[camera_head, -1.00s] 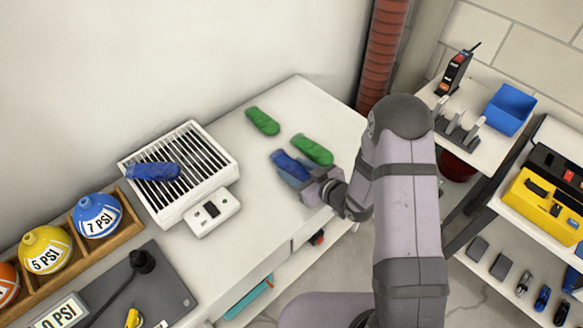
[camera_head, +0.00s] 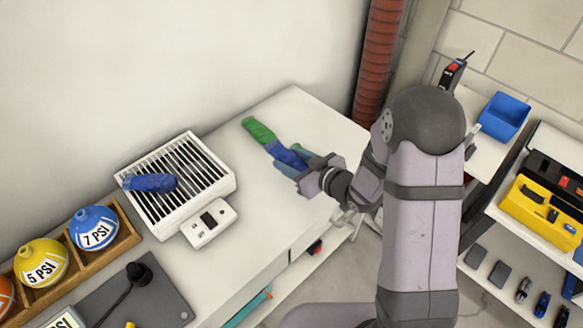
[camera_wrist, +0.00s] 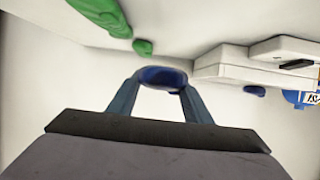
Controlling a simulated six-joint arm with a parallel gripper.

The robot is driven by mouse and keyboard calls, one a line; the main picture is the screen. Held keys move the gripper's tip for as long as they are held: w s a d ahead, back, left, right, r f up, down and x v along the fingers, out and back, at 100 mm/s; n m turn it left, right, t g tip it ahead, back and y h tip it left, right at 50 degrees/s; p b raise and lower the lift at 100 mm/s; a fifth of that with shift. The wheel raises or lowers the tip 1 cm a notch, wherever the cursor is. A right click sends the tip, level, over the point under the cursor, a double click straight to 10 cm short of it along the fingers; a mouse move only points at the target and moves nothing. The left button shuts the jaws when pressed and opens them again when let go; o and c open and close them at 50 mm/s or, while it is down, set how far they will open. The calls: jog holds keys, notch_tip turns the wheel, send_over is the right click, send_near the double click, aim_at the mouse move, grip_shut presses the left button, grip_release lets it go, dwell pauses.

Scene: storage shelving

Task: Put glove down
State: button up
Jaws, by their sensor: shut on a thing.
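My gripper (camera_head: 296,163) is shut on a blue glove (camera_head: 284,154) over the right part of the white bench top. In the wrist view, the glove (camera_wrist: 162,76) shows end-on between the two fingertips. I cannot tell whether it touches the bench. A green glove (camera_head: 259,131) lies just beyond the held glove's far end. The wrist view shows two green pieces, a large one (camera_wrist: 100,14) and a small one (camera_wrist: 143,47). Another blue glove (camera_head: 150,183) lies on the slatted top of a white box at left.
The white slatted box (camera_head: 190,201) has a small white device (camera_head: 209,221) at its front. A wooden rack (camera_head: 127,238) with coloured balls stands at left. Shelving with a blue bin (camera_head: 503,116) and yellow case (camera_head: 536,210) is at right. Bench around the green glove is clear.

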jog(key=shift+r, duration=0.7)
jog(key=s+a+r+n+g+y+b, duration=0.1)
jog(key=s+a+n, duration=0.1)
jog(key=a, duration=0.6)
jog(key=s+a+r+n+g+y+b, duration=0.1)
jog(key=s+a, duration=0.3)
jog(key=a, duration=0.4)
jog(key=s+a+r+n+g+y+b, duration=0.1)
jog(key=s+a+r+n+g+b, duration=0.1)
jog(key=a, duration=0.7)
jog(key=shift+s+n+g+y, duration=0.3)
jog(key=shift+s+g, duration=0.2)
jog(key=shift+g, duration=0.1)
jog(key=w+a+r+b, duration=0.1)
jog(key=a+r, duration=0.3)
jog(key=a, duration=0.2)
jog(key=w+r+m+t+h, duration=0.2)
jog(key=w+r+m+t, duration=0.15)
jog(key=w, duration=0.35)
jog(key=m+t+h, duration=0.1)
send_over(193, 166)
jog(key=shift+f, duration=4.85)
jog(key=shift+f, duration=0.1)
